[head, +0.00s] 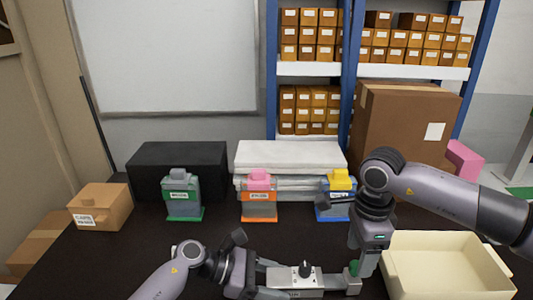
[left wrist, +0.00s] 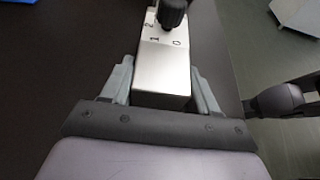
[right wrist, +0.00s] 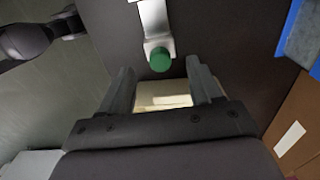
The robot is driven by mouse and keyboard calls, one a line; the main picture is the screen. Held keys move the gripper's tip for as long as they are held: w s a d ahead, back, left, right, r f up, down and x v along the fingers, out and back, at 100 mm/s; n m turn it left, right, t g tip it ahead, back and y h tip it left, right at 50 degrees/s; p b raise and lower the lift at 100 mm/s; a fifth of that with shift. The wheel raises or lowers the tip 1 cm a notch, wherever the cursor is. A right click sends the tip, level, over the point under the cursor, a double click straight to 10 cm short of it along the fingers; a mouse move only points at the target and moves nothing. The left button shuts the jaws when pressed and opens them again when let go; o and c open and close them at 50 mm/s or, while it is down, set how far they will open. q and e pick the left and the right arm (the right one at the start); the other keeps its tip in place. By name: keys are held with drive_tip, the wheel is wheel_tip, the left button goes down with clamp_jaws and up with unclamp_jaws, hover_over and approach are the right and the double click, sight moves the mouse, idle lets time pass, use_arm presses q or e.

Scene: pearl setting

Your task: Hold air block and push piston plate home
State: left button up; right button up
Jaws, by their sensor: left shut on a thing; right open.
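The air block (head: 305,280) is a silver box with a black knob on top. In the left wrist view the block (left wrist: 163,75) shows the marks 2, 1 and 0 by its knob. My left gripper (left wrist: 162,78) is shut on its near end, one finger on each side. The piston plate (head: 352,283) is a grey piece at the block's right end, with a green round cap (right wrist: 159,59). My right gripper (right wrist: 160,80) is open, with the green cap just beyond its fingertips. In the head view the right gripper (head: 362,267) partly hides the cap; contact cannot be told.
A cream bin (head: 440,238) stands at right, close to my right gripper. Behind stand green (head: 183,198), orange (head: 259,201) and blue (head: 333,208) holders with grey blocks. A small carton (head: 98,207) is at left. Dark tabletop between is clear.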

sight(356, 264)
drive_tip(key=shift+f, duration=1.55)
drive_tip(key=shift+c, duration=0.3)
drive_tip(key=c, duration=1)
